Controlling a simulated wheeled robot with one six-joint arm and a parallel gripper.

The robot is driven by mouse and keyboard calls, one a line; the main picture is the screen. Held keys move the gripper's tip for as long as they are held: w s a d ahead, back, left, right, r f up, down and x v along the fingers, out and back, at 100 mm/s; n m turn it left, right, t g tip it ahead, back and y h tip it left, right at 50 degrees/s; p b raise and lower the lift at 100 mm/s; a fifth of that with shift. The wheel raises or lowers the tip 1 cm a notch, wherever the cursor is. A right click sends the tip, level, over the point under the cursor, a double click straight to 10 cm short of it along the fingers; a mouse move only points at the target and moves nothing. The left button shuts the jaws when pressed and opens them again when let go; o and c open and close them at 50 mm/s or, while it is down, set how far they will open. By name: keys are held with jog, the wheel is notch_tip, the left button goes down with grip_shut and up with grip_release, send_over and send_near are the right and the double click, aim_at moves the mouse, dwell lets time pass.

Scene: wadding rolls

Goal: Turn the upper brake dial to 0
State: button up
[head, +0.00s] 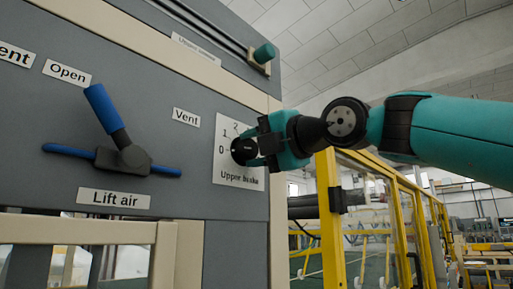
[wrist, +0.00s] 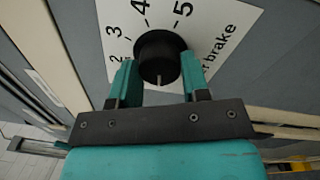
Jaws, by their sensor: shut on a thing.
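The upper brake dial (head: 243,151) is a round black knob on a white scale plate (head: 228,124) at the right of the grey panel. In the wrist view the dial (wrist: 160,50) shows a white mark on its lower rim, pointing away from 4. That is the side where 0 stands in the head view. The 0 and 1 are hidden in the wrist view; 2, 3, 4 and 5 show. My teal gripper (head: 263,146) reaches in from the right. In the wrist view my gripper (wrist: 157,66) is shut on the dial, one finger on each side.
A blue lever (head: 106,108) above the "Lift air" label stands left of the dial, with a blue bar (head: 70,151) across its base. A teal-ended rod (head: 264,54) is above. A yellow frame (head: 331,210) stands at the right, below my arm.

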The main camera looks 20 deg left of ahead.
jog(key=o, duration=0.9)
jog(key=b+v, duration=0.7)
jog(key=v, duration=1)
jog(key=shift+s+d+f, duration=0.1)
jog(key=shift+d, duration=0.05)
